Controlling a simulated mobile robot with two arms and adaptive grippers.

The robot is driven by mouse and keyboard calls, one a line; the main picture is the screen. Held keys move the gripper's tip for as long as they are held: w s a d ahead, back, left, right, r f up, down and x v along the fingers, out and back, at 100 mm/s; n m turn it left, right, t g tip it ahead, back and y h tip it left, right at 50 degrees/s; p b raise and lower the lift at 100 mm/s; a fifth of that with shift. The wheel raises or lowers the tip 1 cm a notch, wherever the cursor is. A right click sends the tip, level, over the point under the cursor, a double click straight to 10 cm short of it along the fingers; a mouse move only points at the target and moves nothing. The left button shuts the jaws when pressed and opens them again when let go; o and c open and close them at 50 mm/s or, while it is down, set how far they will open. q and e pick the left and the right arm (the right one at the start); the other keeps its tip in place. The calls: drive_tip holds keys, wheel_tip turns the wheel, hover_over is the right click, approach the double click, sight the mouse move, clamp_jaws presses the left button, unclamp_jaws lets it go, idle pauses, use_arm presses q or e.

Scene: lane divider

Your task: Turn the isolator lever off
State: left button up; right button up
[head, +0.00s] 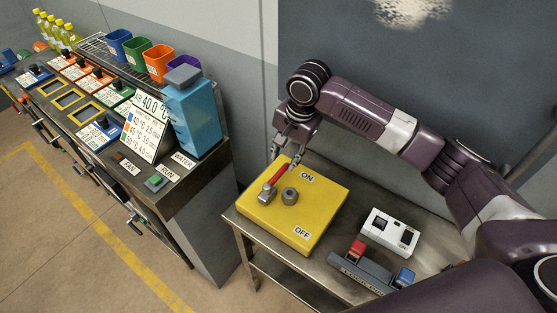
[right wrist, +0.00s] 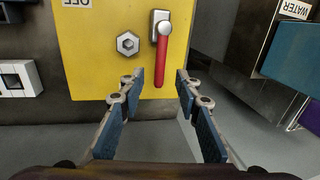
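The isolator is a yellow box (head: 268,214) on a metal table, marked ON and OFF. Its red lever (head: 279,173) lies along the top from a grey pivot, with its free end at the ON-side edge. In the right wrist view the lever (right wrist: 162,62) points down toward my fingers. My right gripper (head: 290,141) is just beyond that edge. In the right wrist view the gripper (right wrist: 158,84) is open, with the lever's end between the fingertips and visible gaps on both sides. A grey hex nut (head: 289,195) is beside the pivot. My left gripper is out of view.
A white switch box (head: 390,230) and a dark stand with a red block (head: 357,250) and a blue block (head: 404,277) are right of the yellow box. A console with a blue container (head: 194,115) stands left, across a gap. A wall is behind.

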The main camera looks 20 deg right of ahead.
sight(281, 171)
drive_tip(key=f+b, duration=0.1)
drive_tip(key=f, duration=0.1)
drive_tip(key=w+f+b, duration=0.1)
drive_tip(key=f, duration=0.2)
drive_tip(key=shift+f, duration=0.2)
drive_tip(key=shift+w+a+f+b, duration=0.1)
drive_tip(key=shift+w+f+b, duration=0.15)
drive_tip(key=shift+f+b, duration=0.45)
drive_tip(key=shift+b, duration=0.25)
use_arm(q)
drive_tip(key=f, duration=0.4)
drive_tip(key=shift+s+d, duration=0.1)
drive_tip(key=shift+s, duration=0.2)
use_arm(e)
drive_tip(key=shift+a, duration=0.1)
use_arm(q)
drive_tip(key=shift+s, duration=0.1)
use_arm(e)
clamp_jaws()
